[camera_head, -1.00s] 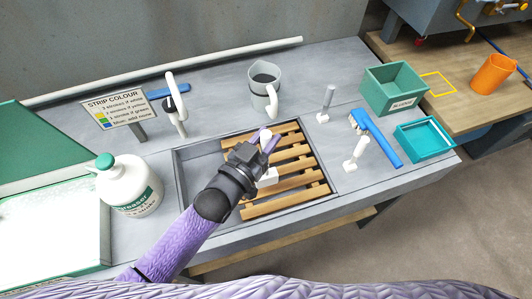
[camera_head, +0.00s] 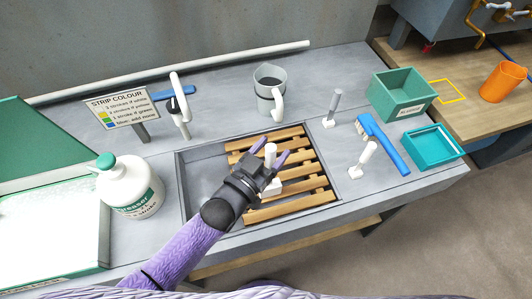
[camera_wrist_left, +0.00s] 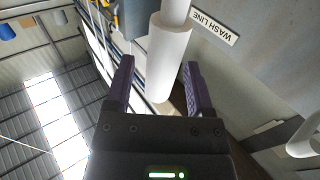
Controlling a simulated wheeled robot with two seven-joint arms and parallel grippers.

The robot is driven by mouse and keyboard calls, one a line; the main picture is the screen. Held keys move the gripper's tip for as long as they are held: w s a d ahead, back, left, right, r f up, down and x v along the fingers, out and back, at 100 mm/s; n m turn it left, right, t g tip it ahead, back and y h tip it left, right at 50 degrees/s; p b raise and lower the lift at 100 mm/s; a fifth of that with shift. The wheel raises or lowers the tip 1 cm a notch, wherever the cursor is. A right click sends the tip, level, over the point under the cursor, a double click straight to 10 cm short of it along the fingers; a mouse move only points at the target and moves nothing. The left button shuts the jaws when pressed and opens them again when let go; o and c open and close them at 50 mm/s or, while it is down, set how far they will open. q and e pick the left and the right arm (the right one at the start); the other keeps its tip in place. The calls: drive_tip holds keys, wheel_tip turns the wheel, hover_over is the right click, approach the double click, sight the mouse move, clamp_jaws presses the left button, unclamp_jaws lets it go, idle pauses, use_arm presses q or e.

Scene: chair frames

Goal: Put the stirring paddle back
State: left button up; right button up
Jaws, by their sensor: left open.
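A white upright handle (camera_head: 270,153) with a white block at its foot (camera_head: 272,187) stands over the wooden slats (camera_head: 290,204); I cannot tell for sure that it is the stirring paddle. My left gripper (camera_head: 273,150) is open, with a finger on each side of this handle. In the left wrist view the white cylinder (camera_wrist_left: 166,62) rises between the spread fingers (camera_wrist_left: 158,82), nearer the right one. The handle's lower part is partly hidden by my gripper. My right gripper is out of view.
A grey jug (camera_head: 268,84) stands behind the slats. A grey handle (camera_head: 333,105), a white handle (camera_head: 364,158) and a blue brush (camera_head: 382,145) are to the right, near green (camera_head: 403,92) and teal (camera_head: 434,146) bins. A white degreaser bottle (camera_head: 131,188) stands left.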

use_arm(q)
drive_tip(key=v, duration=1.2)
drive_tip(key=shift+r+p, duration=0.15)
drive_tip(key=shift+p, duration=0.25)
drive_tip(key=shift+a, duration=0.1)
